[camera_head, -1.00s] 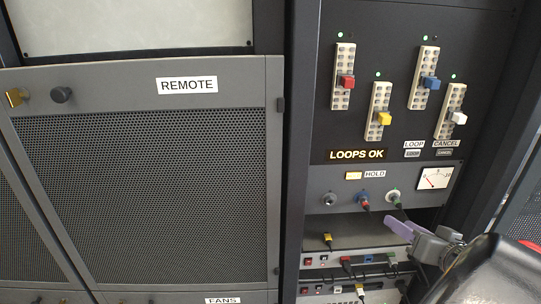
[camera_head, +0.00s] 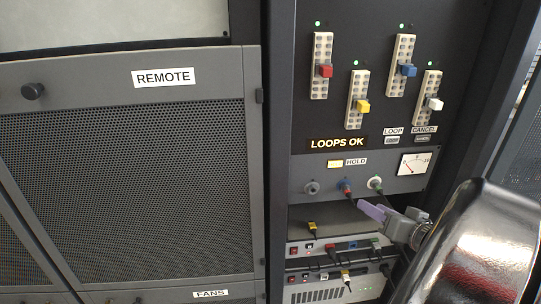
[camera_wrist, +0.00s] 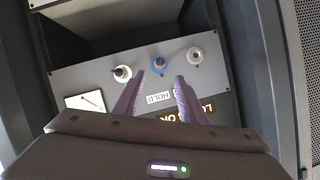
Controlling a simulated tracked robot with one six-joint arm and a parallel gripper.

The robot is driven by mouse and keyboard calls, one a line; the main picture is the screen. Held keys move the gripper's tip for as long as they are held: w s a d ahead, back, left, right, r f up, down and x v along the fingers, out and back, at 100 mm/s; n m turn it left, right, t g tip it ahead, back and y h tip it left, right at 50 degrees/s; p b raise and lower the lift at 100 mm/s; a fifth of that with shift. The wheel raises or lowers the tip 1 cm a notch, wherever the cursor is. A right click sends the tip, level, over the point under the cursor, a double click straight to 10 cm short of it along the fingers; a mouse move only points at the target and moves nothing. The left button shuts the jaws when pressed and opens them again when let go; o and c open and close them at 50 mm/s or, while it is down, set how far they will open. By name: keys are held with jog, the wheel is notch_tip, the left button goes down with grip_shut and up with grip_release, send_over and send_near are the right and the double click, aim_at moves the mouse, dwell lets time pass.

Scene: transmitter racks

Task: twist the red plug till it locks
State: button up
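In the head view a small plug with a reddish body (camera_head: 348,194) sits in the blue-ringed socket of the grey HOLD panel; its lock state is too small to tell. In the wrist view, seen upside down, the blue-ringed socket (camera_wrist: 157,65) lies just beyond and between my fingertips. My gripper (camera_wrist: 160,77) is open, with two purple fingers apart and nothing between them. In the head view my gripper (camera_head: 364,205) is just below and right of that plug. Another red plug (camera_head: 329,247) is in the lower rack unit.
An empty grey socket (camera_head: 312,188) is on the left. An open bay and cabled units lie below.

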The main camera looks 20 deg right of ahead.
aim_at(351, 196)
jog(key=x, duration=1)
jog(key=shift+w, duration=0.2)
jog(key=shift+d, duration=0.1)
jog(key=shift+c, duration=0.5)
grip_shut()
jog(key=shift+s, duration=0.1)
jog(key=shift+d+f+m+t+y, duration=0.15)
jog(key=shift+m+t+y, duration=0.6)
jog(key=shift+m, duration=0.95)
